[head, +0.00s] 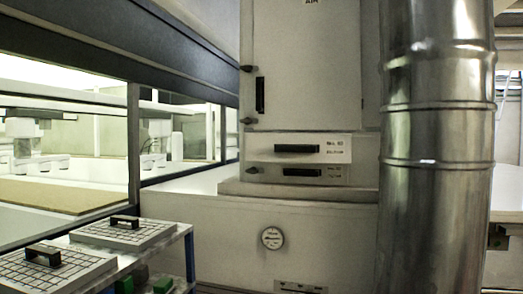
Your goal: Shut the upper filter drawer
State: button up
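The upper filter drawer (260,146) is a pale panel with a black bar handle, low on the tall grey cabinet (320,60). Its front looks brighter and wider than the one below and seems to stand out from the cabinet face; how far is hard to tell from this angle. The lower drawer (260,172) sits right beneath it, darker and with its own black handle. Both carry small printed labels at the right. My gripper is not in view.
A thick shiny metal duct (437,150) stands just right of the drawers. A ledge (300,193) runs below them, above a base with a round gauge (272,238). At lower left, a blue-framed cart (190,258) holds gridded panels (125,234). Glazed windows line the left.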

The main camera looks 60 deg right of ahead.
aim_at(299, 148)
jog(key=z, duration=2.4)
jog(key=k, duration=0.5)
jog(key=u, duration=0.8)
jog(key=i, duration=1)
jog(key=z, duration=1.6)
jog(key=i, duration=0.25)
jog(key=u, duration=0.05)
